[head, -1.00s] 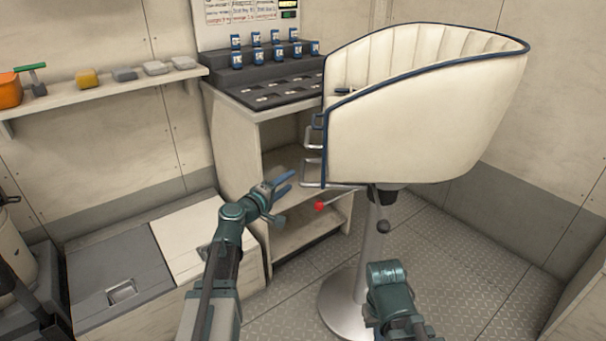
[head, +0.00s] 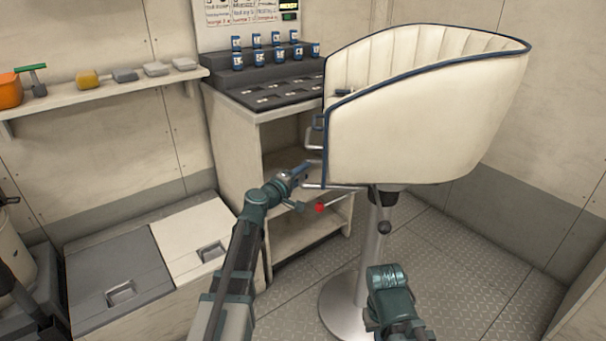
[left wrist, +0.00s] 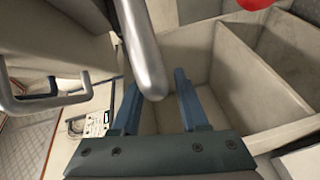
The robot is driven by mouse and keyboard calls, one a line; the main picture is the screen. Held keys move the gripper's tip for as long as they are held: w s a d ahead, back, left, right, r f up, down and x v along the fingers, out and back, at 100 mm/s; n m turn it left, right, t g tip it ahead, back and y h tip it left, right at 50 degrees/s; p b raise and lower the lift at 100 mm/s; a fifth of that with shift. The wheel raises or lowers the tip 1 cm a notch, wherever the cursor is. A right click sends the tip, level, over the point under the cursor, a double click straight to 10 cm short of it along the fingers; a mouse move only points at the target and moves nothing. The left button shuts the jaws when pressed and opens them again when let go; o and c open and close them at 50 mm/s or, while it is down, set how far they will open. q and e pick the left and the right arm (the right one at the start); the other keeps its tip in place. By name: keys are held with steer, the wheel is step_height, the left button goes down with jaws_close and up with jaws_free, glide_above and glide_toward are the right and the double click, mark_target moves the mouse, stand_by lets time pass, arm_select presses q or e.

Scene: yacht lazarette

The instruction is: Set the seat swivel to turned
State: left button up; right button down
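The seat (head: 420,115) is a white padded bucket chair with blue trim on a metal pedestal (head: 370,250). Bent metal bars (head: 335,186) stick out at its lower left. A lever with a red knob (head: 320,208) is below the seat, and a dark knob (head: 385,228) is by the pedestal. My left gripper (head: 303,170) is at the bars' left ends. In the left wrist view its blue fingers are apart, with a rounded metal bar end (left wrist: 150,70) appearing between them; I cannot tell whether they touch it. My right arm shows at lower right, its gripper hidden.
A cabinet (head: 235,150) with open shelves stands behind the left gripper, bearing a dark stepped rack (head: 265,75) of small blue-and-white items. A low bench with grey and white lids (head: 120,275) is at left. A wall shelf (head: 105,88) holds small objects. Floor right of the pedestal is clear.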

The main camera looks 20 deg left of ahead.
arm_select(q)
jaws_close()
stand_by(1.2)
